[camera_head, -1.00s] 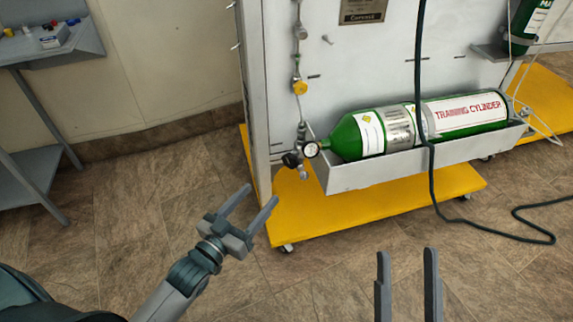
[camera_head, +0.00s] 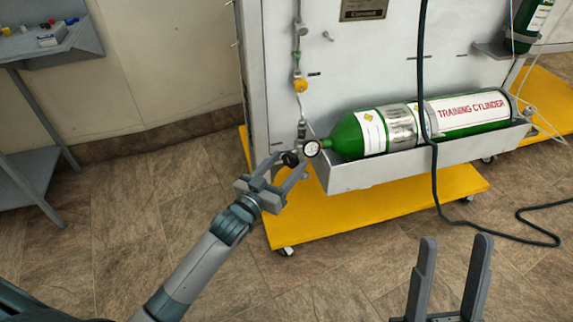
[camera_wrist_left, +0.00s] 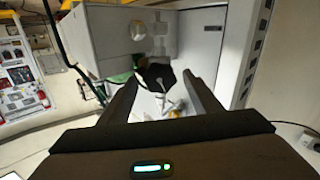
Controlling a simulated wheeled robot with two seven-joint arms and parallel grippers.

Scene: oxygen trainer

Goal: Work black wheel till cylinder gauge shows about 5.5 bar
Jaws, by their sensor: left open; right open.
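The black wheel (camera_head: 290,159) sits at the neck end of the green training cylinder (camera_head: 350,138), left of the round white gauge (camera_head: 311,149). The gauge needle is too small to read. My left gripper (camera_head: 292,163) is open, its fingertips reaching to either side of the wheel. In the left wrist view the dark wheel (camera_wrist_left: 157,75) shows between and just beyond the open fingers; I cannot tell whether they touch it. My right gripper (camera_head: 455,240) is open and empty at the bottom right, away from the cylinder.
The cylinder lies in a grey tray (camera_head: 400,168) on a panel above a yellow wheeled base (camera_head: 370,207). A dark hose (camera_head: 433,190) hangs in front of the tray and runs over the floor. A grey bench (camera_head: 70,52) stands at the left. The floor between is clear.

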